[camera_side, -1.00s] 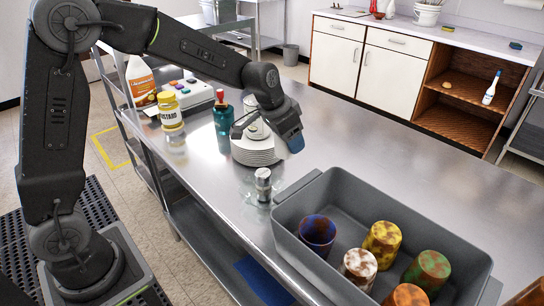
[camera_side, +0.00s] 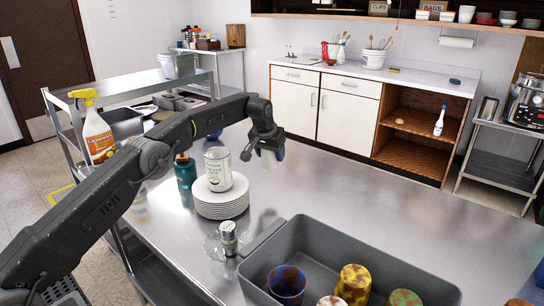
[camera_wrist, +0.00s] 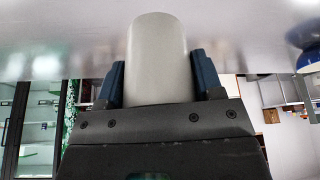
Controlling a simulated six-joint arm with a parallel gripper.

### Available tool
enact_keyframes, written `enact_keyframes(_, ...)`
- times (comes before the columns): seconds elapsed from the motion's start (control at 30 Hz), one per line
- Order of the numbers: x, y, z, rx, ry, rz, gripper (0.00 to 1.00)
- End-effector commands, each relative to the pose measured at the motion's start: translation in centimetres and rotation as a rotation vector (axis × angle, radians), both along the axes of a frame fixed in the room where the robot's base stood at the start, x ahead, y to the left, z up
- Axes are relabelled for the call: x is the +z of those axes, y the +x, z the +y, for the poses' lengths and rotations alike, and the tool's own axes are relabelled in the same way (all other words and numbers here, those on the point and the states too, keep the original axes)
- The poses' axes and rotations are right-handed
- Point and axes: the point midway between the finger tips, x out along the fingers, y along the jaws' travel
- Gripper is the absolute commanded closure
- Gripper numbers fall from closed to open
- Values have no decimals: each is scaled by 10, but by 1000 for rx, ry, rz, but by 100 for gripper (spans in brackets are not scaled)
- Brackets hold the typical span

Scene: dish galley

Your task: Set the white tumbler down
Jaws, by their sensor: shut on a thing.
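The white tumbler (camera_wrist: 157,50) stands out plain and pale between the two blue fingers of my gripper (camera_wrist: 157,82) in the wrist view. My gripper (camera_side: 266,142) is shut on it. In the side view the tumbler (camera_side: 268,160) shows only in small part below the jaws, to the right of the plate stack. It appears held above the steel counter (camera_side: 330,185); whether it touches the counter I cannot tell.
A teal bottle (camera_side: 185,172) and a shaker (camera_side: 229,238) are nearby. A grey bin (camera_side: 277,236) holds several mottled cups. Bare counter lies to the right.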

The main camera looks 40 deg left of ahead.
Motion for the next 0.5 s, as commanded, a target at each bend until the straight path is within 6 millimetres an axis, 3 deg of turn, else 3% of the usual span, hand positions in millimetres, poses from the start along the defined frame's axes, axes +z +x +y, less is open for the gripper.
enact_keyframes(0.2,-13,8,22,103,7,-8,63)
enact_keyframes(0.5,-21,9,30,149,10,-12,63)
